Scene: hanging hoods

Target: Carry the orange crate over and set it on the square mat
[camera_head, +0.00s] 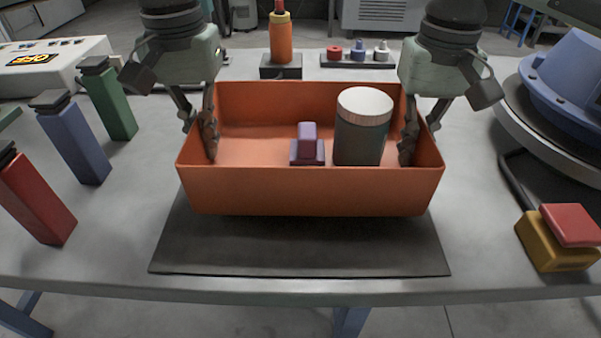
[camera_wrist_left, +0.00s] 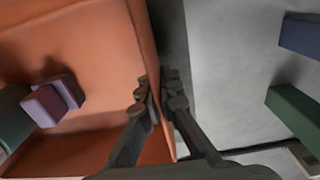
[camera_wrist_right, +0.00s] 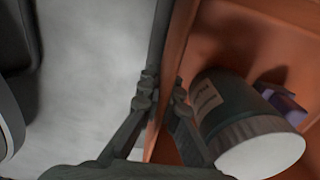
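The orange crate (camera_head: 310,191) is level over the rear part of the dark square mat (camera_head: 300,250), whose front strip is bare. Whether its base touches the mat or hovers just above is unclear. Inside are a dark jar (camera_head: 358,142) with a pale lid and a small purple block-like item (camera_head: 307,152). My left gripper (camera_head: 200,138) is shut on the crate's left wall, one finger inside and one outside; the left wrist view shows the wall (camera_wrist_left: 143,45) between the fingers. My right gripper (camera_head: 420,138) pinches the right wall (camera_wrist_right: 176,60) likewise.
Green (camera_head: 110,103), blue (camera_head: 74,143) and red (camera_head: 36,198) blocks stand left of the mat. A yellow box with a red top (camera_head: 570,226) and a round blue machine (camera_head: 572,85) are at right. An orange bottle (camera_head: 280,40) stands behind the crate.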

